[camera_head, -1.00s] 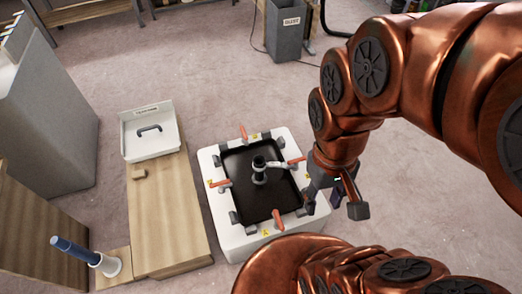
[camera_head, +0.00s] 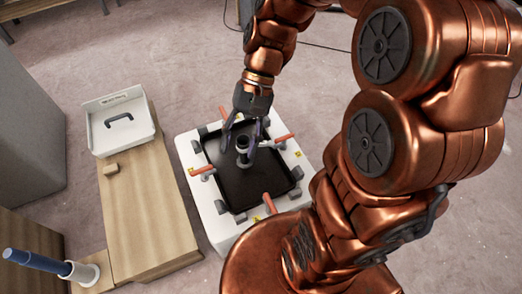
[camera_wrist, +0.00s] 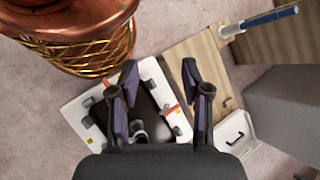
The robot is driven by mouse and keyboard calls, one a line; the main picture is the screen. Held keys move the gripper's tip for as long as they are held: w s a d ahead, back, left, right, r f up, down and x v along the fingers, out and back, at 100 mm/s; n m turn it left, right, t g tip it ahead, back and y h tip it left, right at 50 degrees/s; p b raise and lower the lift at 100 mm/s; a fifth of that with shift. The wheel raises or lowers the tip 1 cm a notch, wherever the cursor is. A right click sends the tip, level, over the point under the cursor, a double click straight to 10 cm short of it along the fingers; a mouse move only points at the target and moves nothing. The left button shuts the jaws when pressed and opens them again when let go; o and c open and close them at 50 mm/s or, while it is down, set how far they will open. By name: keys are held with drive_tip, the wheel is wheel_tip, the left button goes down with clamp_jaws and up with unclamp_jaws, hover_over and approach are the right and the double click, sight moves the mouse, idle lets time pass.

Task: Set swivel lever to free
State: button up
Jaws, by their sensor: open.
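The white square unit (camera_head: 222,232) stands on the floor with a black recessed tray (camera_head: 262,190) in its top. Several orange-handled levers sit around its rim, such as the left one (camera_head: 203,171) and the front one (camera_head: 269,203). A dark upright post (camera_head: 242,158) with a grey collar rises from the middle of the tray. My gripper (camera_head: 240,146) is open above the unit, its fingers near the post. In the wrist view the open fingers (camera_wrist: 160,95) hang over the unit, and an orange lever (camera_wrist: 169,109) shows between them. I cannot tell whether the fingers touch anything.
Carpet (camera_head: 180,60) is clear behind.

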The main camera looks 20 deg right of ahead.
drive_tip(key=w+d+f+m+y+b, duration=0.1)
drive_tip(key=w+f+m+y+b, duration=0.25)
drive_tip(key=w+f+b, duration=0.5)
drive_tip(key=m+t+y+b, duration=0.8)
drive_tip(key=m+t+b, duration=0.35)
drive_tip(key=b, duration=0.55)
approach(261, 143)
drive_tip(key=x, duration=0.2)
drive_tip(key=shift+m+g+h, duration=0.25)
drive_tip(key=shift+m+g, duration=0.05)
drive_tip(key=shift+g, duration=0.15)
drive_tip(key=shift+w+f+b+x, duration=0.15)
drive_tip(key=shift+b+x, duration=0.5)
drive_tip(key=shift+x, duration=1.35)
drive_tip(key=shift+w+f+b+x, duration=0.1)
drive_tip(key=shift+b+x, duration=0.55)
drive_tip(key=shift+x, duration=1.3)
clamp_jaws()
